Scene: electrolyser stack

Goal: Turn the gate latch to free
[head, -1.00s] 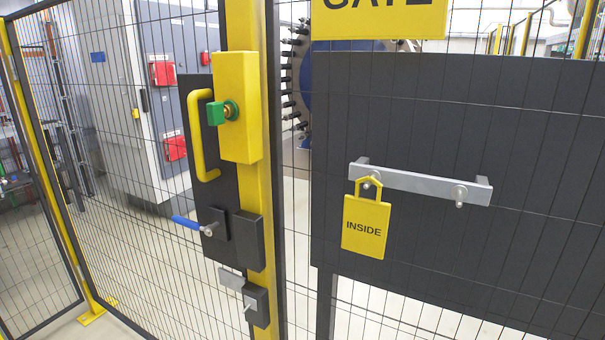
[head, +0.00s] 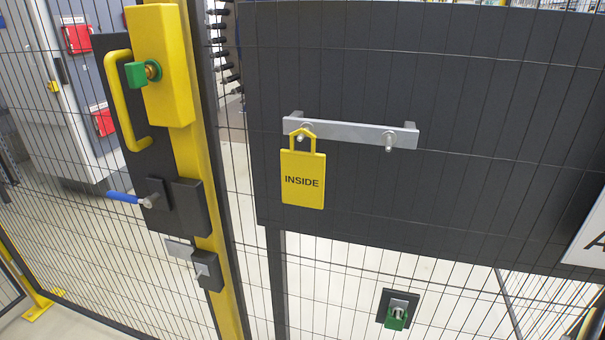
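The gate latch is a lever with a blue grip (head: 123,197) on a dark plate (head: 163,222). The lever points left, close to horizontal, from its metal pivot. Above it are a yellow pull handle (head: 113,95) and a yellow box (head: 165,75) with a green key-like knob (head: 136,75). Below it, a small dark block (head: 208,270) with a metal piece sits on the yellow post. Neither of my grippers shows in the head view.
A yellow "INSIDE" tag (head: 303,192) hangs from a grey rail (head: 345,132) on a dark panel (head: 480,190). A green padlock-like piece (head: 396,318) is low on the mesh. Mesh fence surrounds the post. A grey cabinet (head: 75,100) stands behind it.

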